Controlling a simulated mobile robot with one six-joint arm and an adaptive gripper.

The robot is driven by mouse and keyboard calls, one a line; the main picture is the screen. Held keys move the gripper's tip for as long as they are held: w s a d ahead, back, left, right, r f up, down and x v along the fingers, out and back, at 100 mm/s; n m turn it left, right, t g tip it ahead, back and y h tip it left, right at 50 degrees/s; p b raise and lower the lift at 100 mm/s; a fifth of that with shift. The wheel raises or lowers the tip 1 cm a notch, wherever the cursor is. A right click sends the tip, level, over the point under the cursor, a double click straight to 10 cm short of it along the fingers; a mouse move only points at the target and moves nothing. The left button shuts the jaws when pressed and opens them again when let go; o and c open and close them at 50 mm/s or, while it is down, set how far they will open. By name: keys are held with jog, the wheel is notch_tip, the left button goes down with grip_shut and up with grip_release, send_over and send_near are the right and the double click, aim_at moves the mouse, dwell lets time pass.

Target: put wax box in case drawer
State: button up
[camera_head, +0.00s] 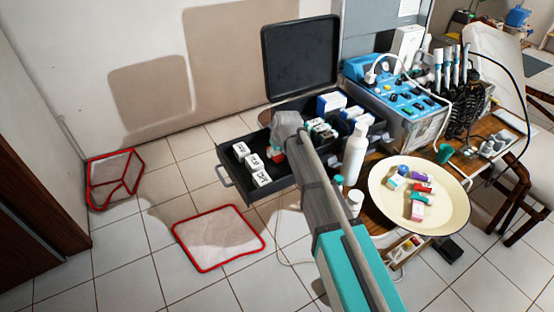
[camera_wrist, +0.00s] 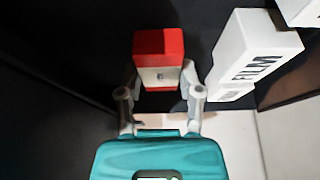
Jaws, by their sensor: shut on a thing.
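The wax box, a small red and white box (camera_wrist: 160,62), is between the two fingers of my gripper (camera_wrist: 160,85) in the wrist view. My gripper is shut on it. In the head view my gripper (camera_head: 285,142) is over the open black case drawer (camera_head: 232,163), and a bit of the red of the box (camera_head: 278,154) shows below it. In the wrist view the dark drawer floor (camera_wrist: 90,45) lies behind the box. I cannot tell whether the box touches the floor.
White film boxes (camera_head: 253,163) stand in the drawer's left part; one film box (camera_wrist: 252,55) is close right of the wax box. The open case lid (camera_head: 300,57) rises behind. A white bottle (camera_head: 354,155) and cream plate (camera_head: 455,208) are to the right.

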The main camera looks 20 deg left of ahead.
jog(key=shift+f+b, duration=0.75)
jog(key=shift+f, duration=0.3)
jog(key=shift+f, duration=0.1)
jog(key=o, duration=1)
jog(key=shift+o, duration=0.2)
jog(key=shift+r, duration=0.2)
jog(key=p+v, duration=1.1)
jog(key=v, duration=0.1)
jog(key=shift+s, duration=0.1)
